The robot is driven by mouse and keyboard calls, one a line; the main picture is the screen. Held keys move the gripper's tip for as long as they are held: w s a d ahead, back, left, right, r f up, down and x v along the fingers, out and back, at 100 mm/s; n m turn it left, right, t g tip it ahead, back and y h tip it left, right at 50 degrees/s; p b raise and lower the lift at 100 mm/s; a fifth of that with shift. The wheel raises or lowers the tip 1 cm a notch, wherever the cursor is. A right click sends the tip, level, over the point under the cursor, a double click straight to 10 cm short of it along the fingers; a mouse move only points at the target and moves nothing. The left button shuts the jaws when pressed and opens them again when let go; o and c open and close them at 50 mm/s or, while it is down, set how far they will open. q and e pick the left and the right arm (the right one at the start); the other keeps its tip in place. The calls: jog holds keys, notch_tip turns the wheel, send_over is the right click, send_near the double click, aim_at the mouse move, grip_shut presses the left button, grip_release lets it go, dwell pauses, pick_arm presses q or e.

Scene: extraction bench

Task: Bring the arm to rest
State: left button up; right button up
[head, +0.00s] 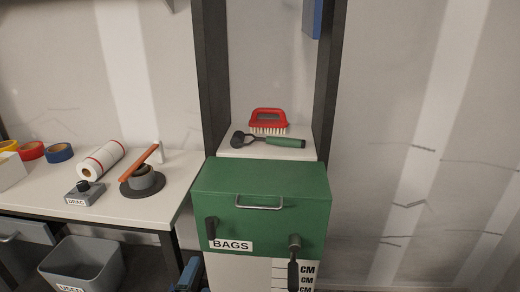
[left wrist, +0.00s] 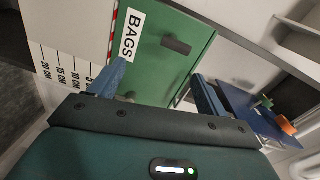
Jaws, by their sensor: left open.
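My left gripper (head: 190,275) shows only in part at the bottom edge of the head view, as a blue piece left of the white measuring scale. In the left wrist view the left gripper (left wrist: 158,90) has its two blue fingers wide apart, with nothing held between them. Beyond the fingers is the front of the green box (left wrist: 165,55) with its BAGS label and a black latch. In the head view the green box (head: 260,185) is shut, with a metal handle on top. My right gripper is in neither view.
A red brush (head: 268,121) and a green-handled tool (head: 285,142) lie on the shelf behind the box, between dark posts. The left bench (head: 105,205) holds tape rolls, a paper roll and a grey DRAG block. A grey bin (head: 82,262) stands below. The right side is bare wall.

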pick_arm(q)
jog(key=s+f+n+g+h+p, duration=0.2)
jog(key=s+f+n+g, duration=0.4)
jog(key=s+f+n, duration=0.6)
jog(key=shift+d+f+n+g, duration=0.3)
jog(key=shift+d+n, duration=0.05)
jog(key=shift+n, duration=0.55)
jog(key=shift+s, duration=0.1)
jog(key=shift+c, duration=0.5)
